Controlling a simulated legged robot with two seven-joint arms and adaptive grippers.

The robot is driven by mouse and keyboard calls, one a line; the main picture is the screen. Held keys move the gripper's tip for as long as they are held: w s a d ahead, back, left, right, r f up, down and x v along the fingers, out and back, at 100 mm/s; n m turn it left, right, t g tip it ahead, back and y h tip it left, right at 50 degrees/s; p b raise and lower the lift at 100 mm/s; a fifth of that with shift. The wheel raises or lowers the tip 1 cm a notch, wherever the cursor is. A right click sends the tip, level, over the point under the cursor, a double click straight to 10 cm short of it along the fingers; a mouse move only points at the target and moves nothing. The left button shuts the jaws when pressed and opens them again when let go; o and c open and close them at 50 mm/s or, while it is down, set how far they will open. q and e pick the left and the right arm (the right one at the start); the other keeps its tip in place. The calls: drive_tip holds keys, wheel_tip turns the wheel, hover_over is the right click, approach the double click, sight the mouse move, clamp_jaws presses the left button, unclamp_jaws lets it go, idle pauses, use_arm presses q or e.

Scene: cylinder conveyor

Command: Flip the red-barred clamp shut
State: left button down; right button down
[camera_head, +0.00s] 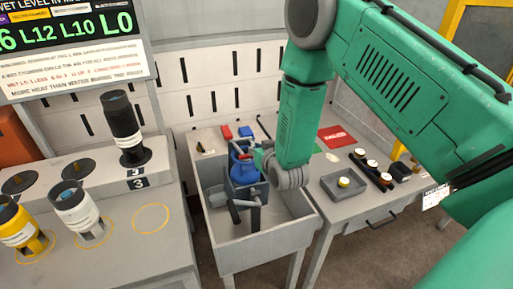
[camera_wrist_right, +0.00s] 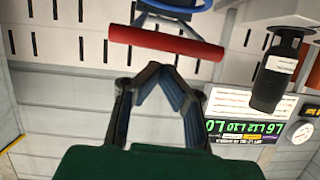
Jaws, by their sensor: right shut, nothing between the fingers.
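The clamp's red bar (camera_wrist_right: 166,43) lies across the upper part of the wrist view, slightly tilted, with part of a blue ring (camera_wrist_right: 180,6) above it. My right gripper (camera_wrist_right: 156,70) is shut and empty, its fingertips just below the bar in the picture; I cannot tell whether they touch it. In the head view, my green right arm reaches over the grey basin (camera_head: 265,258) to a blue part (camera_head: 243,170) on a dark grey fixture (camera_head: 238,203). The red bar is hard to make out there, and my arm hides some of the fixture. My left gripper is not in view.
A side table with a grey tray (camera_head: 329,191) and small parts stands right of the basin. At left, a bench holds a black cylinder (camera_head: 123,125), a white one (camera_head: 78,212) and a yellow one (camera_head: 18,232). A slotted wall (camera_head: 235,75) stands behind.

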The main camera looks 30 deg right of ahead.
drive_tip(key=shift+a+f, duration=0.2)
drive_tip(key=shift+f, duration=0.15)
drive_tip(key=shift+d, duration=0.1)
